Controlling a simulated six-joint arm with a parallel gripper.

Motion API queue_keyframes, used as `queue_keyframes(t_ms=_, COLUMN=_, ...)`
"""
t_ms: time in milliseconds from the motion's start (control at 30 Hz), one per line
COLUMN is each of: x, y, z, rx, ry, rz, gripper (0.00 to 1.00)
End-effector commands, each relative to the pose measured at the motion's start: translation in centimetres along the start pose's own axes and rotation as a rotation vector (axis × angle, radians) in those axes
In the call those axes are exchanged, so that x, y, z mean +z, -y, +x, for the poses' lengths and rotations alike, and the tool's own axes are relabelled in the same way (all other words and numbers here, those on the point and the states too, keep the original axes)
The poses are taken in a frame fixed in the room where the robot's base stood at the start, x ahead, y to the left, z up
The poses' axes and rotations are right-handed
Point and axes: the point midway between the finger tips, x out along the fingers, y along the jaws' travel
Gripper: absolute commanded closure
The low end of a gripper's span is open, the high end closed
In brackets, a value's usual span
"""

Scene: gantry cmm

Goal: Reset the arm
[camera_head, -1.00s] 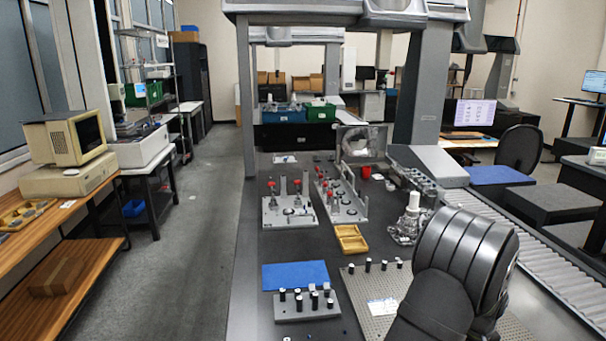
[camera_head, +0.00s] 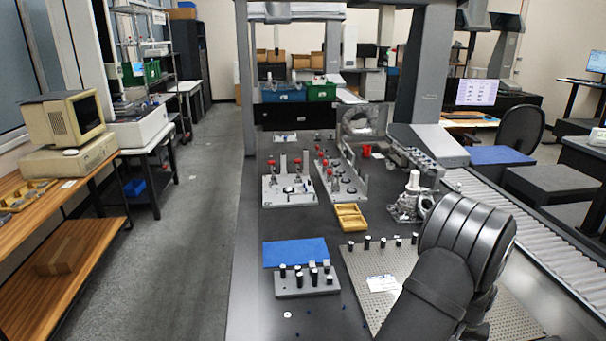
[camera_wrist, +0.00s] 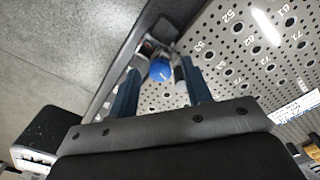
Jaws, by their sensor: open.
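My gripper (camera_wrist: 160,66) shows in the wrist view with its two dark blue fingers apart. A round blue object (camera_wrist: 161,71) appears between and beyond the fingertips; I cannot tell how far off it is, and nothing is clearly gripped. The perforated, numbered plate (camera_wrist: 240,50) lies beyond the fingers on the right. In the head view my dark arm fills the lower right, over part of the perforated plate (camera_head: 360,268); the fingers are hidden there.
On the dark table are a blue mat (camera_head: 295,252), a grey block with black pegs (camera_head: 306,283), a yellow tray (camera_head: 351,217), and fixtures with red knobs (camera_head: 290,189). A roller conveyor (camera_head: 530,220) runs along the right. Grey gantry columns (camera_head: 420,70) stand behind.

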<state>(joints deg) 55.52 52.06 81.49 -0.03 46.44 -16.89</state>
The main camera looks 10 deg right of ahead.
Motion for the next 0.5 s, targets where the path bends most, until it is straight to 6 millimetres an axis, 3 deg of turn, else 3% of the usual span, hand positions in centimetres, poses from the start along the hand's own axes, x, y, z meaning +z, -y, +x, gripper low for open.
queue_keyframes(t_ms=33, x=0.0, y=0.0, z=0.0, rx=0.0, ry=0.0, rz=0.038, gripper=0.55)
queue_keyframes(t_ms=500, x=-0.1, y=0.0, z=-9.5, rx=0.001, ry=-0.003, rz=0.039, gripper=0.55)
